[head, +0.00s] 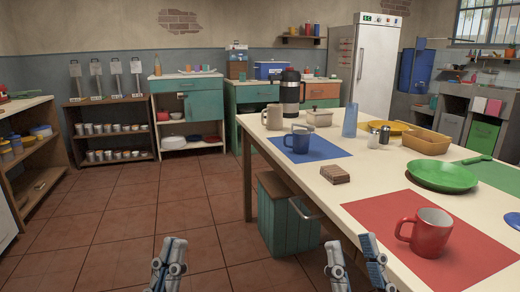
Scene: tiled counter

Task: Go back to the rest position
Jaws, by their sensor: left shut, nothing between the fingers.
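My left gripper (170,255) shows at the bottom of the head view, left of centre. Its fingers are together and hold nothing, in front of the tiled floor. My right gripper (353,252) shows at the bottom, right of centre. Its two fingers stand apart with nothing seen between them. It appears in front of the near left edge of the table (330,206). The arms behind both grippers are out of the frame.
On the table, a red mug (431,233) stands on a red mat (473,254), and a blue mug (299,139) on a blue mat (327,149). A teal crate (285,222) stands below. The floor (130,222) at left is clear.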

